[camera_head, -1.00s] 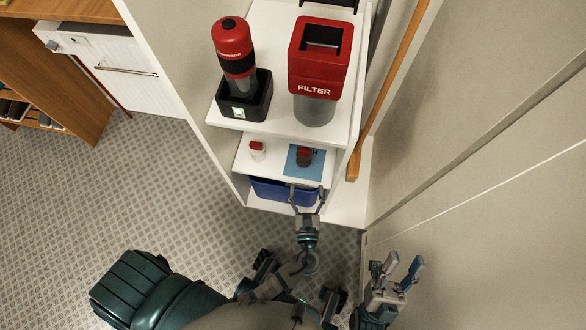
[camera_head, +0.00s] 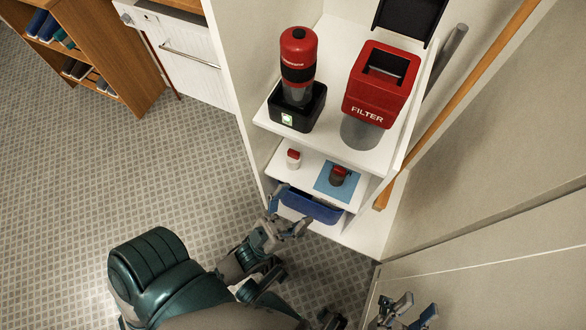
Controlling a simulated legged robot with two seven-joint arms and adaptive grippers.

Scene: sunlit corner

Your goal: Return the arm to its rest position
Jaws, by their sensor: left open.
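My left gripper (camera_head: 291,211) is open and empty, in front of the blue bin (camera_head: 311,206) on the low shelf. Its arm bends back toward my body at the bottom of the view. My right gripper (camera_head: 418,307) is at the bottom right, near the wall. Its fingers are apart with nothing between them, and part of its arm is cut off by the frame edge.
A white shelf unit (camera_head: 385,150) holds a red handheld vacuum (camera_head: 298,62) in a black dock and a red FILTER container (camera_head: 382,85). Tiled floor (camera_head: 90,190) is clear at left.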

